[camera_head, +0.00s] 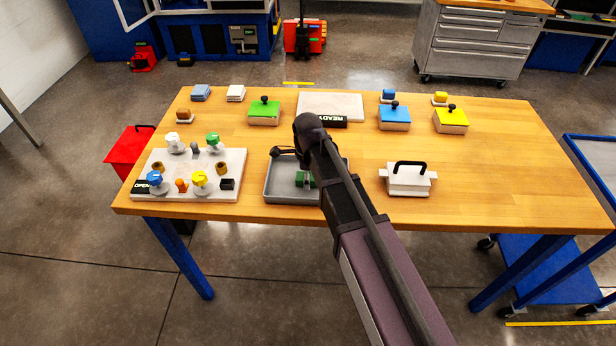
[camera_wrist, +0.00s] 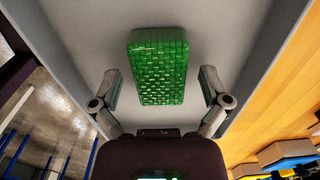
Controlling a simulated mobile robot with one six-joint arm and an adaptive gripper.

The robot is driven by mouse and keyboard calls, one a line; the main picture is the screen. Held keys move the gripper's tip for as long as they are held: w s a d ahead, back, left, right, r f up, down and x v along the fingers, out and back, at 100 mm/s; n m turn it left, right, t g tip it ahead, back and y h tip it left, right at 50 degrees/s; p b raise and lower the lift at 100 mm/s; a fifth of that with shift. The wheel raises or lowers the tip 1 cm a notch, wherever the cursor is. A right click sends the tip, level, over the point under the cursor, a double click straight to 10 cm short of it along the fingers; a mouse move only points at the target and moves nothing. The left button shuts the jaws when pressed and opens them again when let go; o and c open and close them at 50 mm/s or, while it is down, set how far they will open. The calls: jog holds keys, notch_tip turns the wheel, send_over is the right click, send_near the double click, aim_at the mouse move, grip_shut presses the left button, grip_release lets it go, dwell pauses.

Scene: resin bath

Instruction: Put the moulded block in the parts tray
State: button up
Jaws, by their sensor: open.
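The moulded block looks to be the green, ridged block (camera_wrist: 159,66) lying in a shallow grey tray (camera_wrist: 228,75). My gripper (camera_wrist: 161,88) is open in the wrist view, with one finger on each side of the block and a gap at both sides. It holds nothing. In the head view the green block (camera_head: 300,180) is partly hidden by my arm, inside the grey tray (camera_head: 268,198) at the front middle of the table. I cannot tell how high my fingertips are over the tray floor.
A white board (camera_head: 143,165) with several coloured knobs stands left of the tray. A white lidded box (camera_head: 408,182) with a black handle stands right. Several coloured lidded boxes and a white plate (camera_head: 345,103) line the back of the wooden table (camera_head: 490,170). A red bin (camera_head: 128,155) is at the left.

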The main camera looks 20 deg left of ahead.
jog(key=shift+r, duration=0.1)
notch_tip(320, 180, up, 12)
jog(key=p, duration=1.2)
jog(key=shift+d, duration=0.15)
dwell(0.9)
jog(key=s+d+n, duration=0.2)
jog(key=d+n, duration=0.5)
jog(key=d, duration=1.1)
jog(key=s+d+n, duration=0.3)
jog(key=d+n, duration=0.5)
jog(key=d, duration=1)
jog(key=shift+s+d, duration=0.15)
jog(key=shift+s, duration=0.2)
